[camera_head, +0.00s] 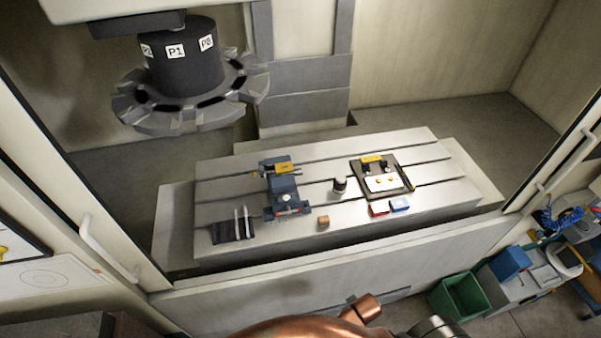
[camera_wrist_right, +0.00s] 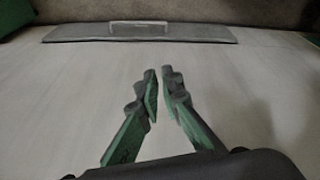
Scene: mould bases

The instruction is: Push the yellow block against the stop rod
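A yellow block (camera_head: 283,168) lies across the far part of a blue-grey vise (camera_head: 284,188) on the machine table. A small thin piece with an orange end (camera_head: 255,175) shows just left of the vise; it may be the stop rod, but it is too small to tell. My right gripper (camera_wrist_right: 159,74) shows in the right wrist view with a narrow empty gap between its fingertips. It is over a plain pale surface, away from the block and vise. Neither gripper shows in the head view, and my left gripper is hidden.
A tool carousel (camera_head: 188,108) hangs upper left.

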